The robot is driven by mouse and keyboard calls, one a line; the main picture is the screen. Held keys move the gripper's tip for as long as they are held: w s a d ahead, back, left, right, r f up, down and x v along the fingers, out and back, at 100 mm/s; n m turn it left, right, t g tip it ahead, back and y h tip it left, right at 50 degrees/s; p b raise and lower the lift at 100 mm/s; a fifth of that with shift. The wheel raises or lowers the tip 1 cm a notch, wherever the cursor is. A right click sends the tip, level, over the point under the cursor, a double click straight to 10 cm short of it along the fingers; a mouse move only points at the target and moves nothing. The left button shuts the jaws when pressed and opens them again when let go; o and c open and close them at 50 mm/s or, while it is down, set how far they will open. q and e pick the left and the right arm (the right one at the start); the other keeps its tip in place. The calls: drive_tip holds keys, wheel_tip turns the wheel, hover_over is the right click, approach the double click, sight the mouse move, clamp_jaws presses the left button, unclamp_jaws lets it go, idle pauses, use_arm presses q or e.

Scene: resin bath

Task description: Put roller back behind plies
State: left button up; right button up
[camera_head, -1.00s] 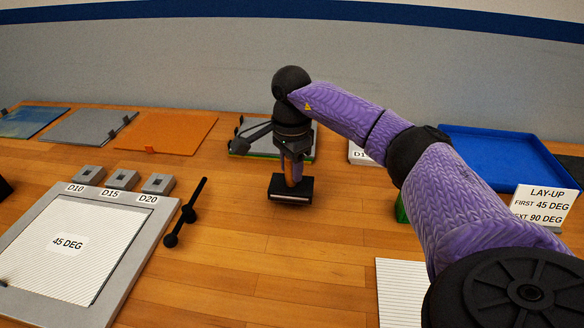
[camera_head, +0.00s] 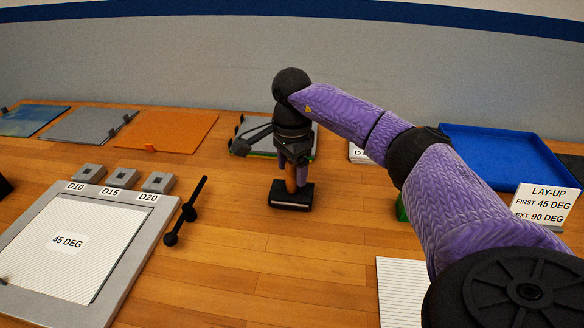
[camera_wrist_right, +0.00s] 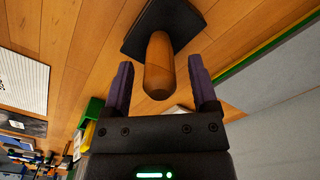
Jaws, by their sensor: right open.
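A tool with an upright wooden handle and a flat black head, which I take to be the roller (camera_head: 291,195), stands on the wooden table in the middle of the head view. Its handle also shows in the right wrist view (camera_wrist_right: 159,70). My right gripper (camera_head: 294,172) is above it, pointing down. Its fingers are open, one on each side of the handle, with visible gaps in the right wrist view (camera_wrist_right: 161,66). A white striped ply (camera_head: 402,285) lies nearer, partly hidden by my right arm. Another ply marked 45 DEG (camera_head: 50,265) lies in a grey frame at left.
A black bar-like tool (camera_head: 187,212) lies right of the grey frame. Grey blocks (camera_head: 122,179) line its back edge. Orange (camera_head: 170,130) and grey boards are behind. A blue tray (camera_head: 500,150) and LAY-UP sign (camera_head: 543,203) are at right.

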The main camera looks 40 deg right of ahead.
wheel_tip(320, 180, up, 10)
drive_tip(key=shift+r+p, duration=0.15)
drive_tip(key=shift+p, duration=1.1)
drive_tip(key=shift+r, duration=0.2)
use_arm(q)
drive_tip(key=r, duration=0.1)
drive_tip(key=w+r, duration=0.1)
drive_tip(key=r, duration=0.1)
drive_tip(key=shift+w+d+t, duration=0.3)
drive_tip(key=shift+s, duration=0.1)
use_arm(e)
drive_tip(key=shift+f, duration=0.1)
